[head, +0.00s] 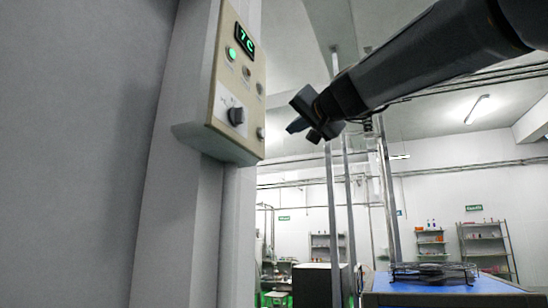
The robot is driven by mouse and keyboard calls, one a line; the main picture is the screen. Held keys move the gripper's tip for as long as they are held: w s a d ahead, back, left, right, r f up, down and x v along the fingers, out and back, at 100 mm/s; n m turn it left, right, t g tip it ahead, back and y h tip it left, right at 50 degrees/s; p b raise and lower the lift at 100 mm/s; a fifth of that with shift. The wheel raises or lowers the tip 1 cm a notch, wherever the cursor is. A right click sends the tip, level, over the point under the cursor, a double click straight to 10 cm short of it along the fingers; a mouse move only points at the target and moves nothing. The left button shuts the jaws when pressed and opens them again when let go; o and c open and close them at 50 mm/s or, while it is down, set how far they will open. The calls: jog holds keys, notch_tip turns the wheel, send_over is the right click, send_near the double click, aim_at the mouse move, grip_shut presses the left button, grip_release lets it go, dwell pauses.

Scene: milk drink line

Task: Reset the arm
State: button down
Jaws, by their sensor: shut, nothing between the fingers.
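My gripper (300,125) is at the end of my dark arm, which reaches in from the upper right. The gripper is shut and empty. It is near the right side of a beige control panel (235,85) in the picture, with a gap between them. The panel has a display (244,43) that seems to read 70, a lit green button (231,54), a few other small buttons and a rotary knob (236,116). Nothing of the panel's face is hidden by the gripper.
The panel is on a grey column beside a large grey wall (80,150) at left. A blue machine (440,287) with a dark round part on top stands at the lower right. Shelves (487,245) stand far back. The air below my arm looks open.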

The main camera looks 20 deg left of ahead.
jog(key=shift+f, duration=0.15)
jog(key=w+d+f+g+h, duration=0.1)
jog(key=w+d+f+h, duration=0.2)
jog(key=f, duration=1)
jog(key=w+d+f+g+h, duration=0.2)
jog(key=w+d+f, duration=0.2)
jog(key=f, duration=0.8)
jog(key=s+d+f+g+h, duration=0.15)
jog(key=d+f, duration=0.35)
jog(key=f, duration=0.5)
jog(key=d+f+g+h, duration=0.15)
jog(key=d+f, duration=0.25)
jog(key=f, duration=0.7)
jog(key=s+d+f+g+h, duration=0.1)
jog(key=s+d+f+g, duration=0.1)
jog(key=s+d+f, duration=0.55)
jog(key=s+d+f+g+h, duration=0.1)
jog(key=s+d+f+g, duration=0.2)
jog(key=f, duration=0.7)
jog(key=s+d+f+h, duration=0.2)
jog(key=s+d+f, duration=0.3)
jog(key=s+f, duration=0.25)
jog(key=s+d+f+g, duration=0.3)
jog(key=s+f, duration=0.4)
jog(key=s, duration=0.4)
jog(key=shift+d+f+m+h, duration=0.3)
jog(key=shift+d+f, duration=0.1)
jog(key=shift+d, duration=0.35)
